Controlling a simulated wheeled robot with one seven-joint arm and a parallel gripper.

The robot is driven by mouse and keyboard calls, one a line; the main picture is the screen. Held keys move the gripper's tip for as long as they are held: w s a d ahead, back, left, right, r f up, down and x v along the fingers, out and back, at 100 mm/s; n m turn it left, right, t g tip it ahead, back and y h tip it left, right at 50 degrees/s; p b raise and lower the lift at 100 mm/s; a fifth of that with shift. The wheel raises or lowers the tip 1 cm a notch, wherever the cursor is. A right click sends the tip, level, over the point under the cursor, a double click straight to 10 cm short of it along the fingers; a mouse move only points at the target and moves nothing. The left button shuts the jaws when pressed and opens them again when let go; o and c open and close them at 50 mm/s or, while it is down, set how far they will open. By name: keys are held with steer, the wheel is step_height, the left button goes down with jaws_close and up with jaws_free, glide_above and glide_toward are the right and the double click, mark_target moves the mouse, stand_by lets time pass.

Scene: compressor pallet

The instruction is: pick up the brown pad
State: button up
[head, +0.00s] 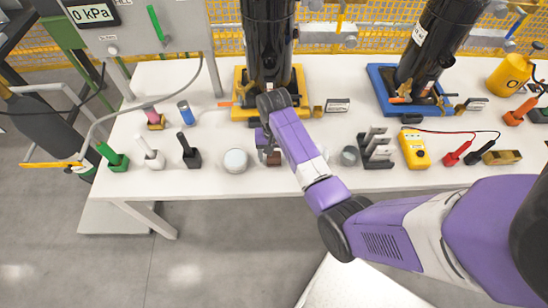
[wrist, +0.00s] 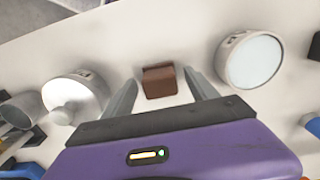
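The brown pad (wrist: 160,82) is a small dark-brown block on the white table. In the wrist view it lies between and just beyond the two fingers of my gripper (wrist: 163,92). The fingers are spread, with a gap on each side of the pad. In the head view the brown pad (head: 273,158) shows only partly beside my gripper (head: 266,156), which is above the table's front part. The purple arm covers some of the area around it. I cannot tell the exact height of the fingers above the table.
A round white-lidded container (wrist: 70,100) stands left of the gripper and a round gauge-like disc (wrist: 250,60) stands right, both close. In the head view, a white jar (head: 235,161) is left of the gripper and a rack (head: 377,147) is right. A yellow-based black cylinder (head: 269,50) stands behind.

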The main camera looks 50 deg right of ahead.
steer(key=c, duration=1.4)
steer(key=shift+r, duration=0.2)
